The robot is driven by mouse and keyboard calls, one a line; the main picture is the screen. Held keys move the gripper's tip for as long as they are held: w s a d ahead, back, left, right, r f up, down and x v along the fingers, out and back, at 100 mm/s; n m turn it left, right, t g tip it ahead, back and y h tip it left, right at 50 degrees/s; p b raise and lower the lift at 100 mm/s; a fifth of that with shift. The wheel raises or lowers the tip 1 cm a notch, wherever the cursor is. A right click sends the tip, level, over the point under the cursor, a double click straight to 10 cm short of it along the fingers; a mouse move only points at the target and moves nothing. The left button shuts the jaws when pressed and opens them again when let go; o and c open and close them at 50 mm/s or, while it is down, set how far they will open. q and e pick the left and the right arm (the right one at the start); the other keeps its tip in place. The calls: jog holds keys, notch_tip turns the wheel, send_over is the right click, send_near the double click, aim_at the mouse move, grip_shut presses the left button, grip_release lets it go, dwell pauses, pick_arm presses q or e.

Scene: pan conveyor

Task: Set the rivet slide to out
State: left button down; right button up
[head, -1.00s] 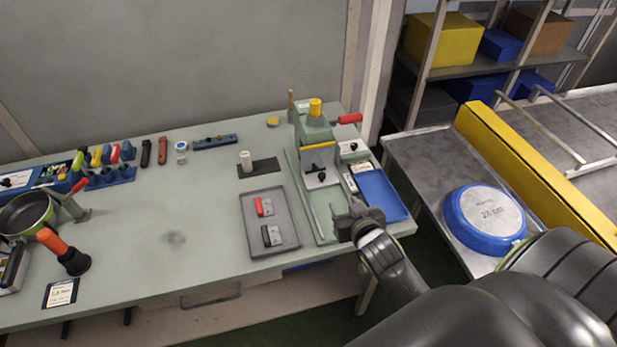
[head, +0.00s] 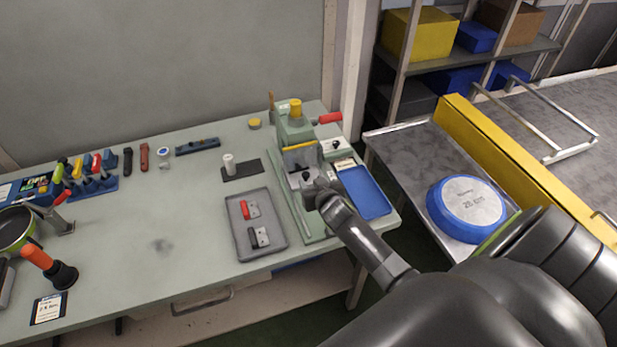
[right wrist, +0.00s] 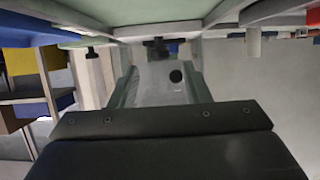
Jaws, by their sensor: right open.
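The green press-like machine (head: 293,128) stands at the back right of the workbench, with a yellow top and a red-handled lever (head: 329,118). A grey plate (head: 300,160) on its front carries a small black knob (head: 306,177), probably the rivet slide's. My right gripper (head: 312,193) is open and empty, just in front of this knob and partly covering the area below it. My left gripper is out of view.
A blue tray (head: 377,207) lies right of the machine. A grey tray (head: 236,226) with a red and a black-handled part lies left. A white block (head: 335,146) with another black knob sits beside the machine. A blue round pan (head: 436,207) rests on the side table.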

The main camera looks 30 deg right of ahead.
aim_at(307, 176)
jog(key=shift+x, duration=2)
grip_shut()
